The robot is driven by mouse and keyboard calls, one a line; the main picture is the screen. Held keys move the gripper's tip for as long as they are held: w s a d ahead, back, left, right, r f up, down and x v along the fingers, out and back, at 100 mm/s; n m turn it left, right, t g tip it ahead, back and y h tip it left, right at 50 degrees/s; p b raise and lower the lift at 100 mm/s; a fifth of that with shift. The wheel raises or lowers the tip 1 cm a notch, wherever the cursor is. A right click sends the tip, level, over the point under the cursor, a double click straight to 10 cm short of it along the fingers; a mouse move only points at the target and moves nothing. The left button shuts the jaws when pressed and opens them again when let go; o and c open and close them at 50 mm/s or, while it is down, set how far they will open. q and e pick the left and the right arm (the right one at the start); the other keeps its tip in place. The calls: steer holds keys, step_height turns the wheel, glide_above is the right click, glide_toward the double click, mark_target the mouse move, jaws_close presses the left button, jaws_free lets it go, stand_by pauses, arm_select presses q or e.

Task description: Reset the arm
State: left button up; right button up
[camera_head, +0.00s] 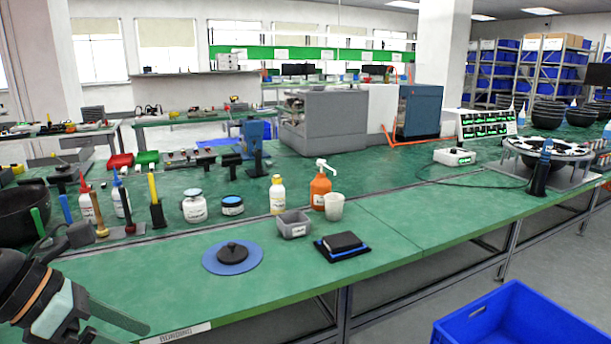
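My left arm comes in at the lower left corner, with dark links, an orange band and a pale teal section. My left gripper (118,327) is at the bottom edge of the picture, in front of the green bench (380,240) near its front edge. One long dark finger points right and down. The rest of the gripper is cut off by the frame, so its opening cannot be told. I see nothing held in it. My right arm and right gripper are not in view.
Bottles (195,206), a grey bin (293,224), a blue disc with a black part (232,257) and a black block on a pad (341,246) stand on the bench. A black bowl (22,212) is close to my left arm. A blue crate (520,315) is at lower right.

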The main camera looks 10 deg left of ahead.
arm_select(q)
steer(key=w+d+n+t+h, duration=0.3)
steer(key=d+n+t+h, duration=0.1)
steer(key=d+n+h, duration=0.8)
steer(key=w+a+f+n+t+y, duration=0.25)
steer(key=f+n+t+y, duration=0.35)
steer(key=f+n, duration=0.4)
steer(key=w+a+f+n+t+y, duration=0.1)
steer(key=a+f+n+t+y, duration=0.2)
steer(key=f+n+y, duration=0.7)
steer(key=s+d+f+n+g, duration=0.4)
steer(key=s+f+n+g, duration=0.2)
steer(key=s+f+n, duration=0.45)
steer(key=s+a+r+g+p, duration=0.2)
steer(key=r+p, duration=0.7)
steer(key=p, duration=1.1)
steer(key=shift+s+a+m, duration=0.25)
steer(key=shift+s+m, duration=0.2)
steer(key=shift+s, duration=0.1)
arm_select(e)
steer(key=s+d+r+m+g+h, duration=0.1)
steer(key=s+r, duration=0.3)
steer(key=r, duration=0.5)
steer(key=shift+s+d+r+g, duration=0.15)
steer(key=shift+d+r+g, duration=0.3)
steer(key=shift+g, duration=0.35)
